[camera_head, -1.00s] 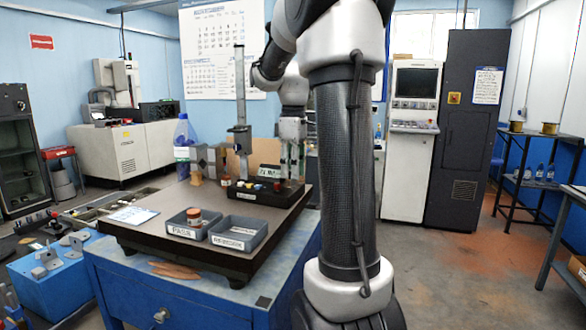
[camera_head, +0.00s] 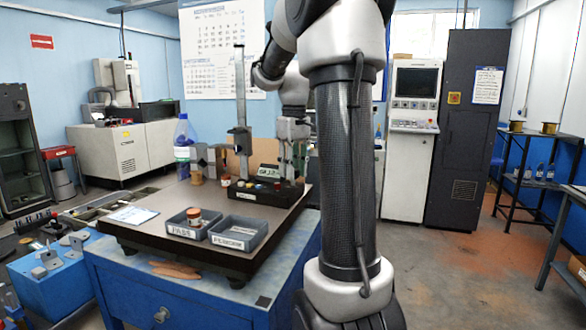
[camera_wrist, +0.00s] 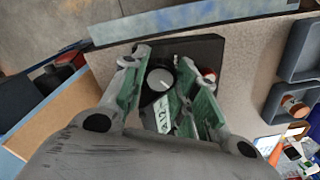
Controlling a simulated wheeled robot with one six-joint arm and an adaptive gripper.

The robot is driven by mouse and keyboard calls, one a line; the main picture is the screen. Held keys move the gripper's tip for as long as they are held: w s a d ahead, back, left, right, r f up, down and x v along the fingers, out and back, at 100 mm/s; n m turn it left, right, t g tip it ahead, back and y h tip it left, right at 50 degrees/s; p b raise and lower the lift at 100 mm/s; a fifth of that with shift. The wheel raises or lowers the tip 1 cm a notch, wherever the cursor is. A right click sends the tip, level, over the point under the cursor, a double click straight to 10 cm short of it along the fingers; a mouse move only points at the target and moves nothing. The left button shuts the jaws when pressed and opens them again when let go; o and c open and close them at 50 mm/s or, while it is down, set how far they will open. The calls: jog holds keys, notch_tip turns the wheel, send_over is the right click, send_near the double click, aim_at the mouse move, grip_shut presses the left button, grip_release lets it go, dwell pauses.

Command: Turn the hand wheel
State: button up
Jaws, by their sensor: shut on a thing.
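The hand wheel (camera_wrist: 160,79) shows in the wrist view as a round pale-faced knob with a dark rim and a white index line. It sits on a dark base between my two fingers. My gripper (camera_wrist: 163,62) is closed around it, one finger on each side; the exact contact is partly hidden. In the head view my gripper (camera_head: 291,162) points down at the right end of the black instrument base (camera_head: 258,197), and the wheel cannot be made out there. A small display (camera_wrist: 164,120) with characters lies beside the wheel in the wrist view.
Two grey trays, marked PASS (camera_head: 184,232) and apparently REWORK (camera_head: 238,243), lie at the front of the dark-edged plate (camera_head: 140,238). A round part (camera_head: 194,217) is in the PASS tray. Grey blocks (camera_head: 209,158) stand at left.

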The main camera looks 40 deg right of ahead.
jog(key=shift+m, duration=1.9)
jog(key=o, duration=1)
jog(key=shift+o, duration=0.2)
jog(key=shift+r, duration=0.1)
notch_tip(320, 180, up, 12)
jog(key=shift+d, duration=0.1)
